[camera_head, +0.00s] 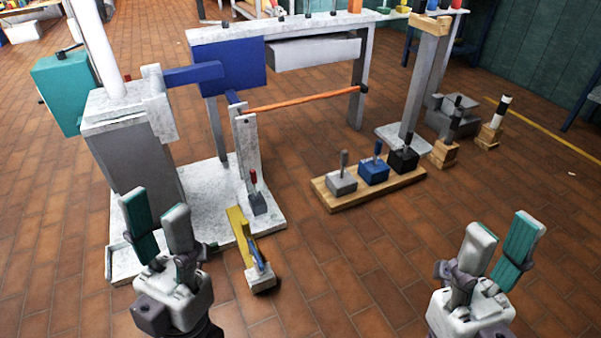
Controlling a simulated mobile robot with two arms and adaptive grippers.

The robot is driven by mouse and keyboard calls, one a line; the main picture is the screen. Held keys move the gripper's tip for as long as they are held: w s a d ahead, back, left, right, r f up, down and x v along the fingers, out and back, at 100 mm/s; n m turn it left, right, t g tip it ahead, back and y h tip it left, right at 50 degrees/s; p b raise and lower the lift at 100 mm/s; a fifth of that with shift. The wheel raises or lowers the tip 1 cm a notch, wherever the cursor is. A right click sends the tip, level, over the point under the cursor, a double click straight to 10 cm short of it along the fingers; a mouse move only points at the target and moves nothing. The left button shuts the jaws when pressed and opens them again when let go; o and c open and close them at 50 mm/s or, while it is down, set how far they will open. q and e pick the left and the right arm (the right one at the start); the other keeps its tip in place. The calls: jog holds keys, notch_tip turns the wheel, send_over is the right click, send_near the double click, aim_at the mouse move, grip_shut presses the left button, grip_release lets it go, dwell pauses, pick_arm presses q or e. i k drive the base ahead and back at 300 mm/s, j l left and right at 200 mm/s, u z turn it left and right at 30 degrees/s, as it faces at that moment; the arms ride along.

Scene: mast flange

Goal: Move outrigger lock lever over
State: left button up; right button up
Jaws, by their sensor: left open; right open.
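A yellow bar (239,228) reaches forward from the white base plate (197,190) to a pale block on the floor. A small lever with a blue handle (257,256) stands at its front end and looks like the outrigger lock lever. Another lever with a red tip (254,178) stands on a grey block on the base plate. My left gripper (155,215) is open and empty, to the left of the yellow bar and apart from the blue lever. My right gripper (502,238) is open and empty, far to the right of it over the floor.
A wooden board (325,197) with grey, blue and black lever blocks lies right of the base. A white mast (96,45), an orange rod (300,100) and a bench (300,25) stand behind. The brick floor between my grippers is mostly clear.

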aim_at(253, 173)
jog(key=j+z, duration=0.25)
jog(key=z, duration=0.15)
jog(key=j+z, duration=0.55)
jog(key=z, duration=0.3)
jog(key=j+z, duration=0.25)
jog(key=z, duration=0.15)
jog(key=k+j+z, duration=0.15)
jog(key=z, duration=0.25)
jog(key=k+j+z, duration=0.25)
jog(key=k+j, duration=0.35)
jog(key=j, duration=0.25)
jog(key=k+j+z, duration=0.3)
jog(key=k+j, duration=0.7)
